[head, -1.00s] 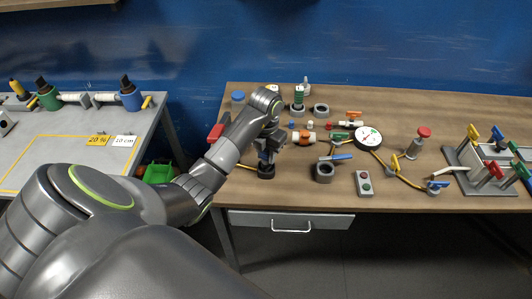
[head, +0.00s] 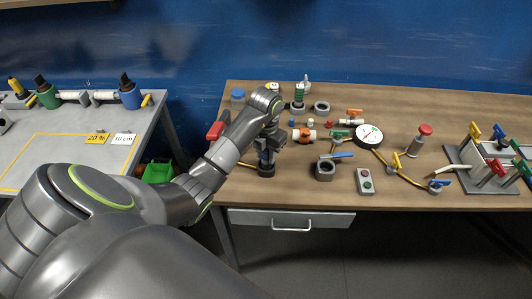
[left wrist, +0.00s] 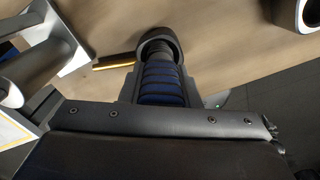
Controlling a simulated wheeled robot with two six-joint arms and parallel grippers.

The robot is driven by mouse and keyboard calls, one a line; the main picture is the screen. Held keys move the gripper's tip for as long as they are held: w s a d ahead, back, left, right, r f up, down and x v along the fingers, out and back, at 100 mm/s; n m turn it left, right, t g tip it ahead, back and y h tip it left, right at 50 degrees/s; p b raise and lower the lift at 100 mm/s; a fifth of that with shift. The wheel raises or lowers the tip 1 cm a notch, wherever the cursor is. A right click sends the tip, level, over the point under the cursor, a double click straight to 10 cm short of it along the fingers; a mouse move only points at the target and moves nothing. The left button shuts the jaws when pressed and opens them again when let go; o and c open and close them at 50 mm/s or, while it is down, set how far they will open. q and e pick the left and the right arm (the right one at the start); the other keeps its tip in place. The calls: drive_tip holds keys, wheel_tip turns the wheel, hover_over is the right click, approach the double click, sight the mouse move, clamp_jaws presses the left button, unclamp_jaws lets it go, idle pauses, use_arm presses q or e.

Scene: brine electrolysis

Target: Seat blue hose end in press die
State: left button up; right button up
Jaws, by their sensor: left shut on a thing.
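My left gripper (head: 267,152) points down over the front left of the brown workbench. It is shut on a blue ribbed piece (left wrist: 160,84), which I take to be the blue hose end. The jaws hide its sides. A dark round ring (left wrist: 158,43), apparently the press die, is at the tip of the blue piece. The ring also shows in the head view (head: 266,170), standing on the bench directly below the gripper. The piece looks in line with the ring, but I cannot tell how deep it sits. My right gripper is not in view.
A red handle (head: 215,130) stands left of my wrist. A grey ring holder with a blue lever (head: 325,171) and a two-button box (head: 364,181) are to the right. A gauge (head: 368,135) and a valve rack (head: 495,190) lie farther right.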

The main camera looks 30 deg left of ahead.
use_arm(q)
drive_tip(key=shift+f+b, duration=0.6)
drive_tip(key=shift+b, duration=0.05)
idle(0.6)
drive_tip(key=o, duration=1.1)
drive_tip(key=shift+r, duration=0.1)
